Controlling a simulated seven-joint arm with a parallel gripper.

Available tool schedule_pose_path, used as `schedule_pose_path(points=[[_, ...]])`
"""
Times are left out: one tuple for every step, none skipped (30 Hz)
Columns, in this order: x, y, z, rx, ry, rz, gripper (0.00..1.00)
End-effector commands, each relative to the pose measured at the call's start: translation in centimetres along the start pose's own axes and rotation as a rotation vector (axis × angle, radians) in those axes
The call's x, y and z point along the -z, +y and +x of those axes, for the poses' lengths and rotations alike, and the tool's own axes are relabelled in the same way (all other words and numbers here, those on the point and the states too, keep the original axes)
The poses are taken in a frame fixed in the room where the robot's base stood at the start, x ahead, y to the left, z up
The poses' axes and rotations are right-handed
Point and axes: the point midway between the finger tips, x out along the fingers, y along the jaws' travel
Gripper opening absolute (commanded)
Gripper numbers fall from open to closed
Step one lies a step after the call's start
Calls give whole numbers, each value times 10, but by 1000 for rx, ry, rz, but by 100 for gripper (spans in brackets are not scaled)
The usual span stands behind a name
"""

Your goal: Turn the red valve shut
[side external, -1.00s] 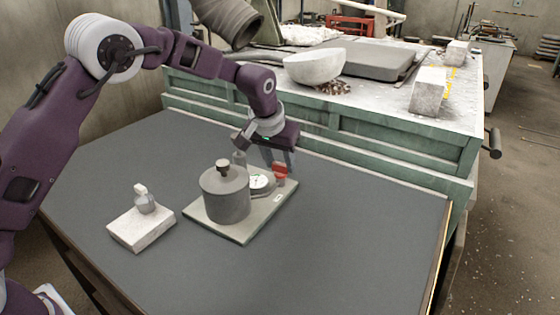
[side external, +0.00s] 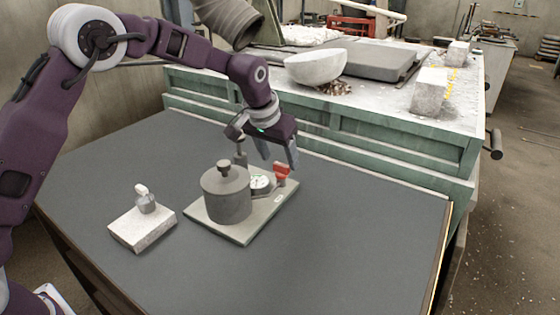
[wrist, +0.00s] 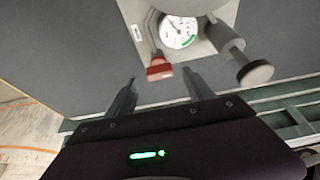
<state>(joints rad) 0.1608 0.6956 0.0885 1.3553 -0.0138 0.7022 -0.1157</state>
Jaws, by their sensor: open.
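The red valve handle (side external: 281,168) is at the back right of a grey base plate (side external: 242,236), beside a round white gauge (side external: 260,182). It also shows in the wrist view (wrist: 159,69), at the end of a thin metal arm. My gripper (side external: 279,162) is above and behind the plate with its fingers pointing down. In the wrist view the two fingers (wrist: 160,82) are spread wide. The red handle lies just beyond their tips, between their lines, and nothing is held. A grey cylindrical vessel (side external: 226,198) with a dark knob stands on the plate.
A white block (side external: 142,228) with a small glass vessel on it stands to the left. A metal post with a dark cap (wrist: 255,73) rises near the gauge. A green bench (side external: 400,148) borders the back. The front and right of the dark table (side external: 350,230) are clear.

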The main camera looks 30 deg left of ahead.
Motion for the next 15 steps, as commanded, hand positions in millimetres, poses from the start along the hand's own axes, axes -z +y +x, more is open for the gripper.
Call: schedule_pose_path(points=[[1,0,-12,-1,4,0,62],[1,0,-18,-1,4,0,62],[1,0,-26,-1,3,0,62],[1,0,-31,-1,3,0,62],[0,0,-36,0,2,0,62],[0,0,-41,0,2,0,62],[0,0,-44,0,2,0,62],[0,0,-46,0,0,0,62],[0,0,-48,0,-1,0,62],[0,0,-49,0,-1,0,62],[0,0,-49,0,-1,0,62],[0,0,-49,0,-1,0,62],[0,0,-49,0,-1,0,62],[0,0,-49,0,-1,0,62],[0,0,-49,0,-1,0,62]])
